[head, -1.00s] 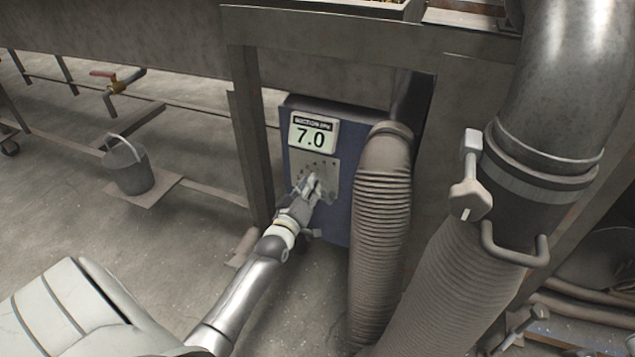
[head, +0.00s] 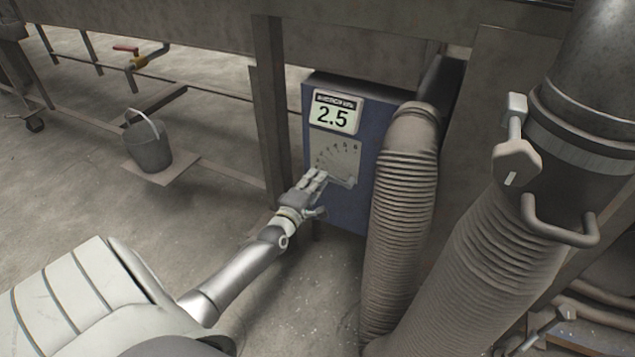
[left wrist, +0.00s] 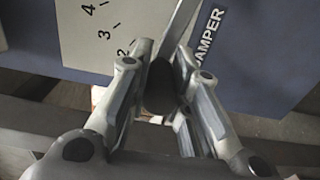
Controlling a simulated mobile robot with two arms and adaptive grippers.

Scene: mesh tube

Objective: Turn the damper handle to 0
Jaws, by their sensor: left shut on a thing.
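The blue suction box (head: 347,205) stands under the bench frame. Its display (head: 336,113) reads 2.5. Below it is a pale dial plate (head: 335,158) with a fan of numbers; the left wrist view shows 4, 3 and 2 on the plate (left wrist: 88,45), beside the word DAMPER. My left gripper (head: 318,178) is at the lower part of the plate. In the left wrist view, the gripper (left wrist: 160,75) is shut on the dark damper handle (left wrist: 160,88), which sits between the fingers. The handle is mostly hidden by the fingers in the head view. My right gripper is not in view.
A ribbed hose (head: 403,210) runs down the box's right side. A larger pipe and hose with a clamp lever (head: 516,150) stand further right. A bench leg (head: 271,110) rises left of the box.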

